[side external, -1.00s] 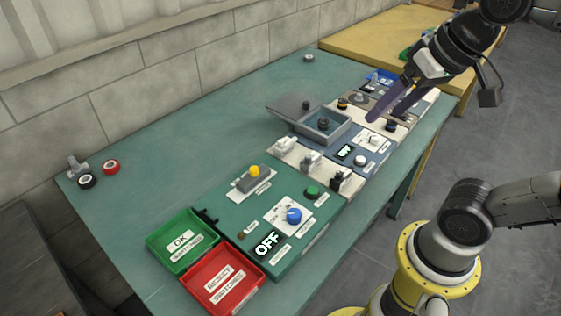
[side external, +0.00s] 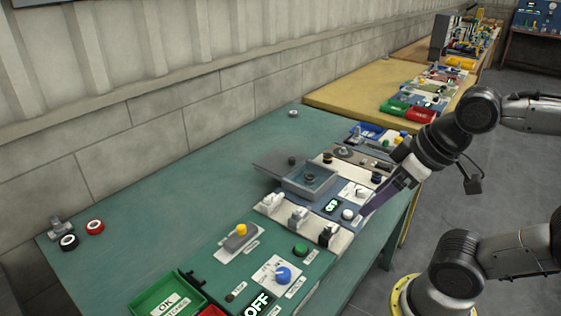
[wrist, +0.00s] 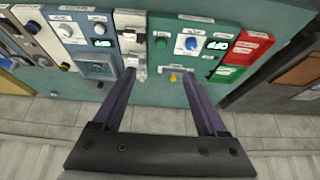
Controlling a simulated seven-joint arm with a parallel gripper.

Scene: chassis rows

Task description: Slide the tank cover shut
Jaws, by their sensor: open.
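The tank (side external: 318,190) is a blue-grey open box on the middle panel. Its flat grey cover (side external: 270,167) sits slid off toward the wall side, with a small dark knob (side external: 292,160) on it, and the tank's inside shows. The tank (wrist: 97,66) also appears at the left of the wrist view, where the cover is hard to make out. My gripper (side external: 366,211) has purple fingers, near the white round knob at the panel's front side, apart from the tank and cover. In the wrist view my gripper (wrist: 159,75) has its fingers spread with nothing between them.
Toggle switches (side external: 298,216) stand on the white panel beside the tank. A green panel (side external: 215,262) with a yellow-topped switch and blue knob lies nearer the camera. Red and black round pieces (side external: 95,227) sit at the far left.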

